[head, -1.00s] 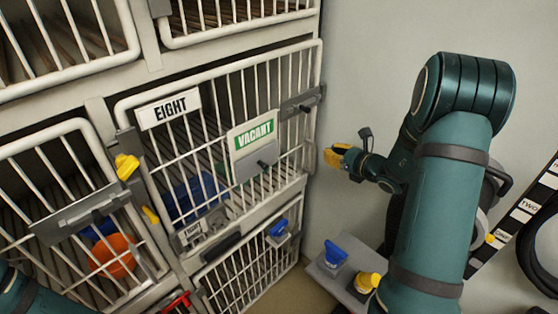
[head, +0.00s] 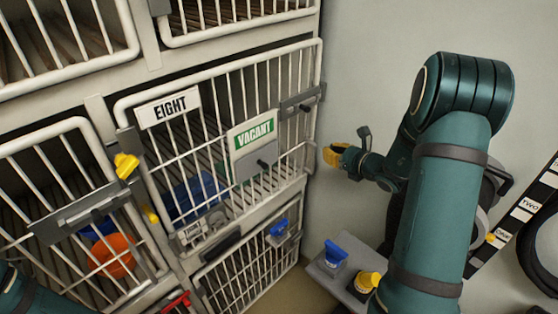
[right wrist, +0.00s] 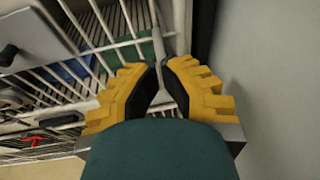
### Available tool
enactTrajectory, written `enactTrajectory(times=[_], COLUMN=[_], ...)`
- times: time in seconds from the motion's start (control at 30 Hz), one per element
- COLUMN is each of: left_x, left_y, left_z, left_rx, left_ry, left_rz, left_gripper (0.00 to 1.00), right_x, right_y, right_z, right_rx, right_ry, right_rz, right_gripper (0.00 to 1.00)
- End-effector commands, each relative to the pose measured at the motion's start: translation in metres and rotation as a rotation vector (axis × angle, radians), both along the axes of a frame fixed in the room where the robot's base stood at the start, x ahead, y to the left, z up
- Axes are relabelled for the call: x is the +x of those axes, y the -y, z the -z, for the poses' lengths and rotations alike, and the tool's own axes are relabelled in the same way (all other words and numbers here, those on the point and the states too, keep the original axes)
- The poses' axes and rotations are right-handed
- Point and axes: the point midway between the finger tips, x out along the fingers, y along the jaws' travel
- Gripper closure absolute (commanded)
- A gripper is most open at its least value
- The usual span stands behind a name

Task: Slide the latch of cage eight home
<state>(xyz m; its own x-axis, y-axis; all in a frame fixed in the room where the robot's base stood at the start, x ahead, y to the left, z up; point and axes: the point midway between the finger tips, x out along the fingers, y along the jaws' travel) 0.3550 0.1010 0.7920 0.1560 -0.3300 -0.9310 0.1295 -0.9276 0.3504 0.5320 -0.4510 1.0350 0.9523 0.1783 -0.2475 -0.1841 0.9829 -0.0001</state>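Cage eight's door (head: 140,205) is white wire with an "EIGHT" sign (head: 168,109) and appears closed. A grey latch plate with a dark knob (head: 302,101) sits at the door's upper right edge. A grey holder with a green "VACANT" card (head: 253,136) and another dark knob hangs mid-door. My right gripper (head: 335,156) is to the right of the door's edge and lower than the latch, apart from it. In the right wrist view its yellow fingers (right wrist: 167,75) have a gap between them and hold nothing. My left gripper is out of view; part of my left arm shows lower left.
A plain wall (head: 370,60) stands close on the right. A small grey shelf (head: 340,288) below carries a blue item (head: 334,254) and a yellow one (head: 367,283). Yellow clip-like pieces (head: 126,165) sit by the post left of the door. A neighbouring cage holds an orange bowl (head: 112,257).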

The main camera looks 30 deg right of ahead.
Motion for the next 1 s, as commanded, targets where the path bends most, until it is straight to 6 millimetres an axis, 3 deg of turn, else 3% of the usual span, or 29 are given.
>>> enactTrajectory(times=[0.7, 1.0], left_x=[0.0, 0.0], left_y=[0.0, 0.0], left_z=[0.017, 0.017], left_rx=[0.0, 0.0], left_ry=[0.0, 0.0], left_rz=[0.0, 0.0], left_gripper=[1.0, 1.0], right_x=[0.03, 0.032], right_y=[-0.006, -0.006], right_z=[0.009, 0.008], right_rx=[0.0, 0.0], right_ry=[0.0, 0.0], right_rz=[0.0, 0.0], right_gripper=[1.0, 1.0])
